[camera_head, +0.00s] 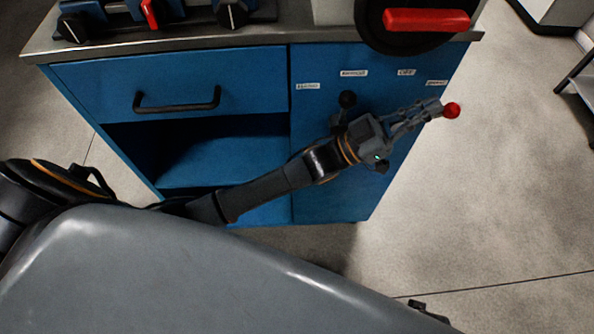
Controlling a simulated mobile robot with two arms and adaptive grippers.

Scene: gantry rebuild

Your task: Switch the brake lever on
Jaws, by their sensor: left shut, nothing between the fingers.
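A red ball knob (452,110) shows at the right edge of the blue cabinet front, below a small white label (436,83). It looks like the end of the brake lever, but the label is too small to read surely. The rest of that lever is hidden behind my gripper. My left gripper (435,107) reaches across the cabinet front from the left. Its fingers are shut and empty, with the tips right beside the red knob; I cannot tell whether they touch it.
A black knob (347,99) sticks out of the blue cabinet (305,170) left of my gripper. A drawer handle (177,101) and an open shelf are at left. A red handle (427,19) on a black disc stands above.

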